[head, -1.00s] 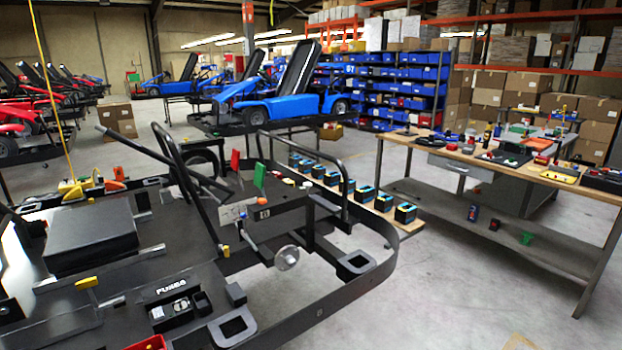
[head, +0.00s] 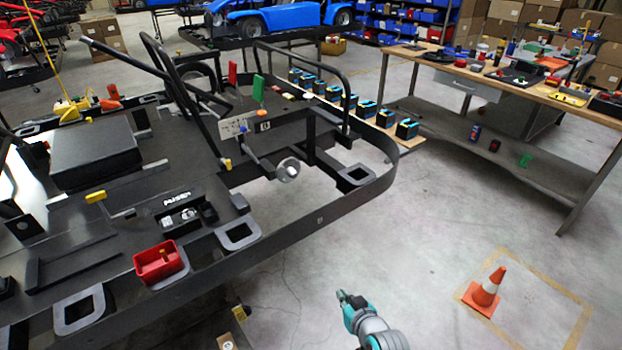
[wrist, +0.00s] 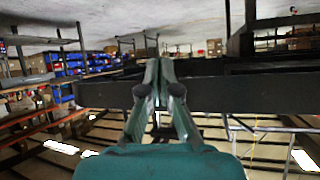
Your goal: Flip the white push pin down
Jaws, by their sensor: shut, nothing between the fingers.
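I cannot make out a white push pin for certain. A small box with pale round parts (head: 182,216) sits on the near black deck of the kart frame (head: 330,213), too small to read. My gripper (head: 346,298) is at the bottom centre in the head view, over the floor and apart from the kart frame. In the wrist view my gripper (wrist: 158,68) has its teal fingers together and holds nothing. A dark bar (wrist: 250,94) crosses behind the fingers.
A red bin (head: 158,262) sits at the near edge of the frame. An orange cone (head: 485,292) stands on the floor at right. A workbench (head: 470,150) with tools and boxed batteries (head: 407,129) stand behind.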

